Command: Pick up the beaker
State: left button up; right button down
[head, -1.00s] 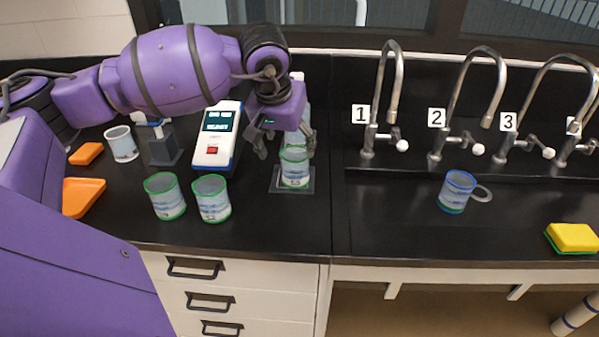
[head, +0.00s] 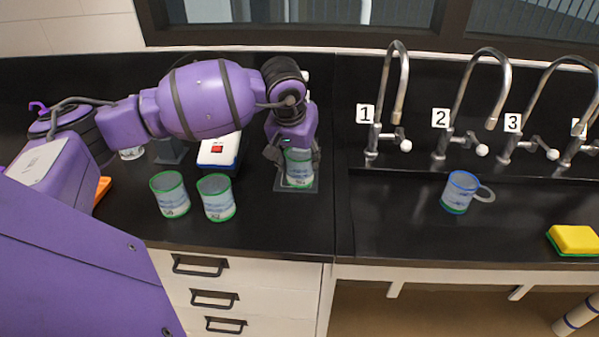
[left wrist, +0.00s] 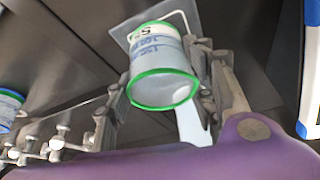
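A clear beaker with a green rim (head: 299,170) stands upright on a small grey pad (head: 281,187) left of the sink. My left gripper (head: 291,152) is above and behind it, pointing down. In the left wrist view the beaker (left wrist: 160,70) is between the two fingers of my left gripper (left wrist: 160,88). The fingers are apart, with a gap on the left side; the right finger is very close, and I cannot tell if it touches. My right gripper is not in view.
Two more green-rimmed beakers (head: 170,195) (head: 216,198) stand to the left on the black counter. A white and blue instrument (head: 218,150) is behind them. A blue-rimmed beaker (head: 458,192), a yellow sponge (head: 573,239) and numbered taps (head: 400,85) are at the right.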

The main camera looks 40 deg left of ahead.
pick_arm(q)
jog(key=c, duration=0.8)
jog(key=shift+o, duration=0.2)
jog(key=shift+r, duration=0.2)
